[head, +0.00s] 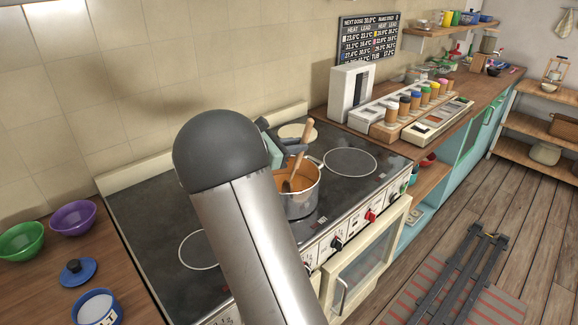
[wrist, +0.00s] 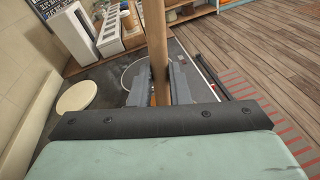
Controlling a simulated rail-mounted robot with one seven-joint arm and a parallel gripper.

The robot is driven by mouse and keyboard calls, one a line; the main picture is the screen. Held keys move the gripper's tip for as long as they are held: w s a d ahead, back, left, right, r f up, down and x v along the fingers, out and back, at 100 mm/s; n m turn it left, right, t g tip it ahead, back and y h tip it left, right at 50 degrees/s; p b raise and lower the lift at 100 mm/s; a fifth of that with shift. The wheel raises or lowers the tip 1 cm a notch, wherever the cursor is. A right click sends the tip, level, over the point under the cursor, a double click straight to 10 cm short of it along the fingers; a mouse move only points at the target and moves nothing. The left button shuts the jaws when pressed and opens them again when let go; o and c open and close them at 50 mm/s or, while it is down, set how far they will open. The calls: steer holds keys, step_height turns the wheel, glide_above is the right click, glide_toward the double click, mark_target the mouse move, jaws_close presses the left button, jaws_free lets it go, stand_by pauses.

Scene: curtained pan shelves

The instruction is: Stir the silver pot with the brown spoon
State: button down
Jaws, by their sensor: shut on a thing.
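The silver pot (head: 301,199) stands on the stove top (head: 137,214), with orange-brown contents inside. The brown spoon (head: 303,145) leans in the pot, its lower end in the contents and its handle rising above the rim. My gripper (head: 288,149) is above the pot, at the spoon's handle, partly hidden behind my arm. In the wrist view the spoon's handle (wrist: 156,38) stands between the two fingers of my gripper (wrist: 160,82), which are shut on it. My gripper hides most of the pot in the wrist view.
A pale round disc (head: 297,132) lies behind the pot. Green (head: 21,240) and purple (head: 73,217) bowls, a blue lid (head: 77,271) and a salt jar (head: 98,308) are on the left counter. A rack of coloured-lid jars (head: 405,107) stands right of the stove. The right burner (head: 350,162) is clear.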

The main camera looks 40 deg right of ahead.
steer(key=shift+s+d, duration=0.25)
steer(key=shift+d, duration=0.35)
steer(key=shift+s+d, duration=0.2)
steer(key=shift+d, duration=0.35)
steer(key=shift+w+d+p, duration=0.3)
steer(key=shift+w, duration=0.35)
steer(key=shift+w+d+p, duration=0.25)
steer(key=shift+w+p, duration=0.05)
steer(key=shift+w, duration=0.3)
steer(key=shift+s+a+r, duration=0.1)
steer(key=shift+s+a, duration=0.05)
steer(key=shift+a, duration=1.25)
step_height(320, 180, up, 12)
steer(key=p, duration=0.5)
steer(key=shift+r, duration=0.2)
